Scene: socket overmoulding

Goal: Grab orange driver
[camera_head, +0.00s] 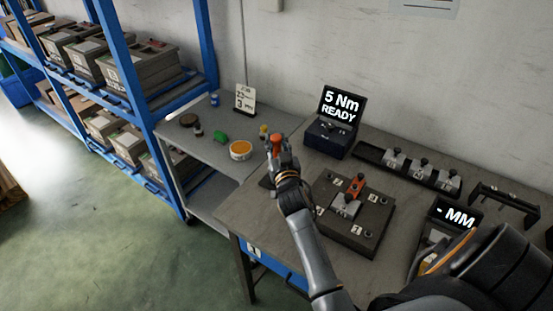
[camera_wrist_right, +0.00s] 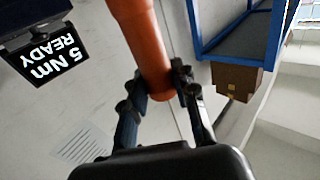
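The orange driver (camera_head: 277,140) shows as an orange handle at my right gripper (camera_head: 280,158), above the left part of the workbench in the head view. In the right wrist view the orange handle (camera_wrist_right: 142,40) runs from the top edge to between the two fingers of my right gripper (camera_wrist_right: 160,92). The fingers lie against both sides of it, and the gripper looks shut on it. The driver's lower part is hidden by the gripper in the head view. I cannot tell whether it touches anything below. My left gripper is not in view.
A display reading "5 Nm READY" (camera_head: 341,107) stands behind. A rail with several grey clamps (camera_head: 420,169) is at the back. A side table (camera_head: 205,150) holds small containers.

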